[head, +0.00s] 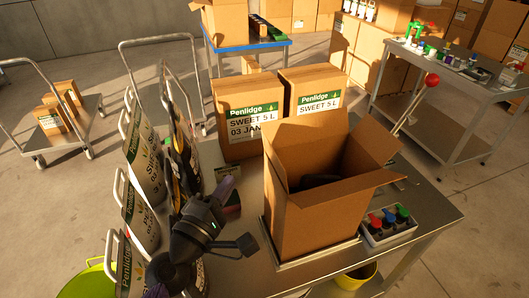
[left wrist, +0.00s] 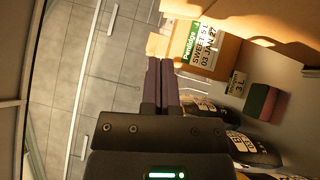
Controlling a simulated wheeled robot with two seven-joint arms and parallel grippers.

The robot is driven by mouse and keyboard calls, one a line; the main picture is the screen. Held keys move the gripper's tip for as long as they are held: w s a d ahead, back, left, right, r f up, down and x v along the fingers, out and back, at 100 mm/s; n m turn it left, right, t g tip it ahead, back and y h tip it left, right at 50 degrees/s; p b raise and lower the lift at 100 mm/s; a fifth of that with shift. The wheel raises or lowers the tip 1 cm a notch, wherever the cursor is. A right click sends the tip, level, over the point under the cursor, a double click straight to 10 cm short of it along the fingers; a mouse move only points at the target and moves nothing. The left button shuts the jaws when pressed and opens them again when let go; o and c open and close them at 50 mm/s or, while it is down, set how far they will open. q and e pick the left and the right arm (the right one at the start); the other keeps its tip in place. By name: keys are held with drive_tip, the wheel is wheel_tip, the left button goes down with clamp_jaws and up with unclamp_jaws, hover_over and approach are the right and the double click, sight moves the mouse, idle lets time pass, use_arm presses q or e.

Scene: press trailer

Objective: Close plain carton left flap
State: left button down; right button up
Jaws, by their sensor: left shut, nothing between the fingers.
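The plain carton (head: 318,222) stands upright on the metal table with its top open. Its left flap (head: 275,168) stands up along the left edge. The back flap (head: 308,130) and right flap (head: 376,140) also stand raised, and the front flap (head: 345,188) slopes outward. Something dark shows inside; I cannot tell what. My right gripper is not in view.
Two labelled Penlidge cartons (head: 245,118) stand behind the plain carton. Several labelled bags (head: 143,170) stand in a rack at the left. A tray of coloured-capped bottles (head: 388,228) lies right of the carton. A red-knobbed lever (head: 432,80) rises at the back right.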

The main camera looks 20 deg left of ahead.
sight(270, 145)
use_arm(q)
drive_tip(key=shift+w+d+r+p, duration=0.3)
drive_tip(key=shift+w+d, duration=0.45)
drive_tip(key=shift+w, duration=0.6)
drive_tip(key=shift+w+d+r+p, duration=0.15)
drive_tip(key=shift+w+d+p, duration=0.2)
drive_tip(key=shift+w+d, duration=0.7)
drive_tip(key=shift+w+d+r+p, duration=0.2)
drive_tip(key=shift+w+d+p, duration=0.2)
drive_tip(key=shift+w, duration=1.25)
